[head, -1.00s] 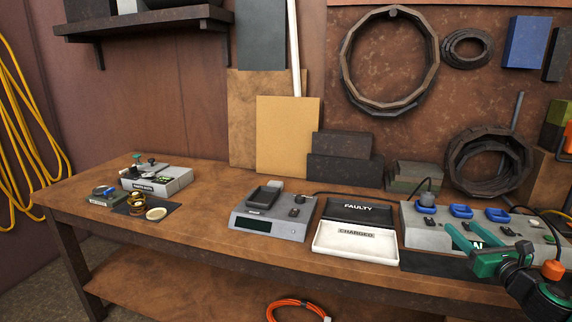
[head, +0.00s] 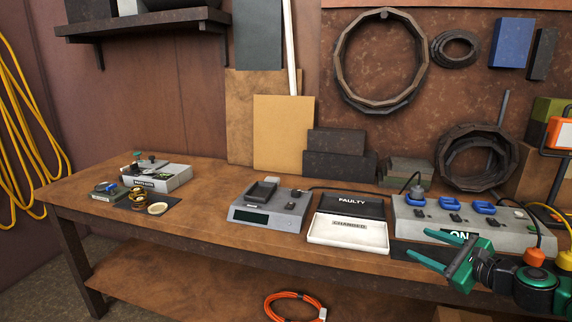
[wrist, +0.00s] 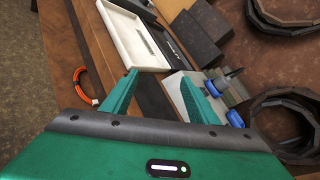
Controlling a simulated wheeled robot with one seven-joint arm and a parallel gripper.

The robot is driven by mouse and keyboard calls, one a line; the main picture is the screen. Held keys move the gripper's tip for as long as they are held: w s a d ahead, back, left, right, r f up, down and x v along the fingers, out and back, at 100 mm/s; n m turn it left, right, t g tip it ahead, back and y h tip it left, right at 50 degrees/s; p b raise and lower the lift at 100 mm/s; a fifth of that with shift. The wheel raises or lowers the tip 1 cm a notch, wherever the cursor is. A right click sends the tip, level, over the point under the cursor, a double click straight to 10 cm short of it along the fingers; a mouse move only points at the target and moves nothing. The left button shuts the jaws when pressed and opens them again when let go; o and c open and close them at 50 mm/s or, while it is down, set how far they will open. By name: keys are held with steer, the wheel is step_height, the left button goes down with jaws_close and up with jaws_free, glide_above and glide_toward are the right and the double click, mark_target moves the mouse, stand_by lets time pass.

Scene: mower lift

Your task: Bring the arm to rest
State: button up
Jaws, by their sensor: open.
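My green gripper (head: 447,250) is at the lower right of the head view, in front of the grey charging unit (head: 512,236) and above the bench's front edge. Its two fingers are spread apart with nothing between them. In the wrist view the open fingers (wrist: 160,95) point toward the bench, with the white CHARGED tray (wrist: 128,38) beyond them. My arm reaches in from the right edge of the head view; its rear part is out of view.
The wooden bench (head: 215,210) holds a grey tester (head: 268,210), the CHARGED tray (head: 346,232), the black FAULTY tray (head: 352,205) and a parts box (head: 157,177). An orange work lamp (head: 560,132) stands right. An orange cable coil (head: 294,307) lies on the lower shelf.

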steer(key=s+a+f+n+g+h, duration=0.1)
steer(key=s+a+f+n+g, duration=0.1)
steer(key=s+f+n+g, duration=0.3)
steer(key=s+a+n+g+h, duration=0.1)
steer(key=s+a+n+g, duration=0.1)
steer(key=s+n+g, duration=0.4)
steer(key=s+d+r+n+g+h, duration=0.1)
steer(key=s+d+r+n, duration=0.1)
steer(key=s, duration=0.5)
steer(key=s+d+r+n+g+h, duration=0.1)
steer(key=s+d+r+n, duration=0.1)
steer(key=s, duration=0.6)
steer(key=s+d+r+n+h, duration=0.2)
steer(key=s+d+r+n, duration=0.1)
steer(key=s, duration=0.4)
steer(key=shift+s+r+g, duration=0.2)
steer(key=shift+r+g, duration=0.2)
steer(key=shift+r, duration=0.45)
steer(key=shift+w+f, duration=0.25)
steer(key=shift+w, duration=0.35)
